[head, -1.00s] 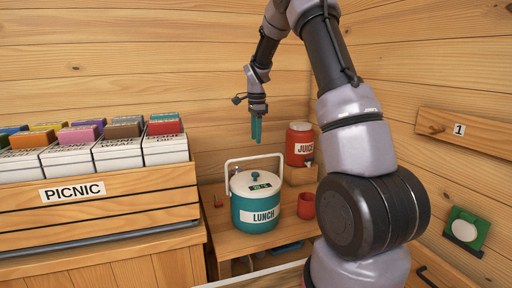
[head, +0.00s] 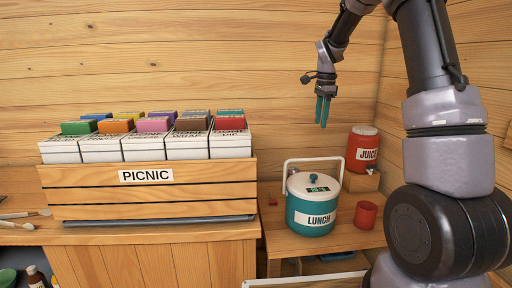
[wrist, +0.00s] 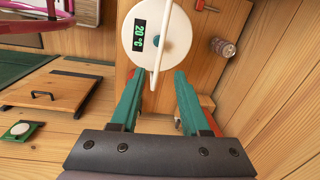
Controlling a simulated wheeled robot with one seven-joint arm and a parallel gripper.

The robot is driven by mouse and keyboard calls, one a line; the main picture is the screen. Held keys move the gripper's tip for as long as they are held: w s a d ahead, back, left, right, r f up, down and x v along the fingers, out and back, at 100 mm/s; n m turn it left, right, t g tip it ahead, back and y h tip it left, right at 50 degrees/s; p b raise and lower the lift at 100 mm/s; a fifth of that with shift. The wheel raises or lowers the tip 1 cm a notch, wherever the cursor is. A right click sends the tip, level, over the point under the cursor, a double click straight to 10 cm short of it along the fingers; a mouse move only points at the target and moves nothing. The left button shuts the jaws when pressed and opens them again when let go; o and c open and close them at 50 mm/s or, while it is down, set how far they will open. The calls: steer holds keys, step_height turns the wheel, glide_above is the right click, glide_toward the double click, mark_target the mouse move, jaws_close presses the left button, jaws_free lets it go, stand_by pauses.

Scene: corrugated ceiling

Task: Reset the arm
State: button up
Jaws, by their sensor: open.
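My gripper (head: 322,110) hangs pointing down in the head view, with teal fingers apart and nothing between them. It is in the air above the teal LUNCH cooler (head: 311,224), near the wooden back wall. In the wrist view my gripper (wrist: 158,100) shows both fingers spread. The cooler's white lid (wrist: 170,42) with a green "20 °C" display lies beyond the fingertips. The cooler's white handle crosses the lid there. The gripper touches nothing that I can see.
A wooden PICNIC crate (head: 88,202) with several colour-topped boxes stands left on the counter. A red JUICE container (head: 361,150) sits on a wooden block behind the cooler. A red cup (head: 365,215) stands right of the cooler. Brushes (head: 22,215) lie at far left.

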steer(key=s+a+r+n+t+y, duration=0.1)
steer(key=s+a+r+n+t, duration=0.15)
steer(key=s+r+n, duration=0.75)
steer(key=s+a+r+n+t, duration=0.1)
steer(key=s+n+t, duration=0.1)
steer(key=s, duration=2)
steer(key=shift+a+t+y, duration=0.4)
steer(key=shift+t, duration=0.45)
